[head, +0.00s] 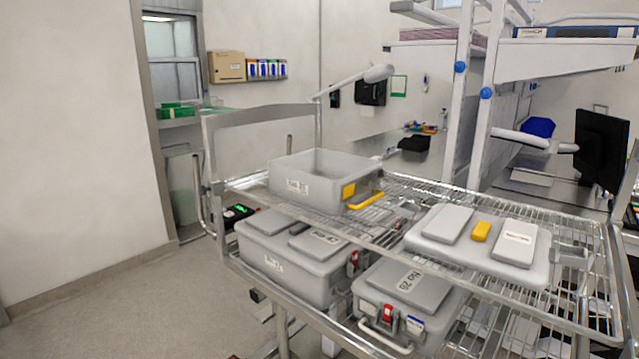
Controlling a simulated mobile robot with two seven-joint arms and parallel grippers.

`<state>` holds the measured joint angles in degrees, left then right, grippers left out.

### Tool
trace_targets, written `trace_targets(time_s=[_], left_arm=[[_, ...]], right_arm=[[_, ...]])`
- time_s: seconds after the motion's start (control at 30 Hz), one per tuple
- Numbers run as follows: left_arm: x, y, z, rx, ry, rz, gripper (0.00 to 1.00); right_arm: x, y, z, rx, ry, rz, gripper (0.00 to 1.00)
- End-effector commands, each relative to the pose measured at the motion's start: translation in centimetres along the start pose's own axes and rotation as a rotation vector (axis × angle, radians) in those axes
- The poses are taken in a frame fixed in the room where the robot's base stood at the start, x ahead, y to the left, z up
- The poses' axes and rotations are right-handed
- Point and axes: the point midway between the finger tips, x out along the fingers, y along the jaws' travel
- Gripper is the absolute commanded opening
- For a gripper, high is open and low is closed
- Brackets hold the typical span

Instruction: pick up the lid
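A grey lid (478,244) lies flat on the right part of the wire rack's top shelf. It has raised grey panels, a yellow block (481,232) in its middle and a white label on its right panel. An open grey bin (325,181) stands on the same shelf to the left of the lid, apart from it. It has a yellow handle or latch on its right side. Neither of my grippers shows in the head view.
The wire rack (585,300) has metal rails around it. Closed grey boxes, one marked No 20 (408,285) and another (290,258) at left, sit on the lower level. A monitor (601,150) stands behind at right. Open floor (130,300) lies at left.

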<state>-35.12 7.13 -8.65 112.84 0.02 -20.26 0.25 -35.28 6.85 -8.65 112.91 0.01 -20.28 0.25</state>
Motion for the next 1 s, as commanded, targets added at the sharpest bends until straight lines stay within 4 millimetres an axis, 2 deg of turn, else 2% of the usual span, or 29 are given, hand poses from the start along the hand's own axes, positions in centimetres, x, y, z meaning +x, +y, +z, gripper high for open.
trace_targets(time_s=[0.37, 0.47, 0.67, 1.0], left_arm=[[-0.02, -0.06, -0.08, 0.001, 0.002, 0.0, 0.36], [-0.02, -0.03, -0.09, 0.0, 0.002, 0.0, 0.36], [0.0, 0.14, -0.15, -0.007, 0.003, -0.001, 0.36], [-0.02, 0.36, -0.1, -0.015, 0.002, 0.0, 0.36]], right_arm=[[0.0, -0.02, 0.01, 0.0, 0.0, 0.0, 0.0], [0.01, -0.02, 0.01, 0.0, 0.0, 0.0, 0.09], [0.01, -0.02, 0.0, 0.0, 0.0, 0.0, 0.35], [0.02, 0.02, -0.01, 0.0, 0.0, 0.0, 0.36]])
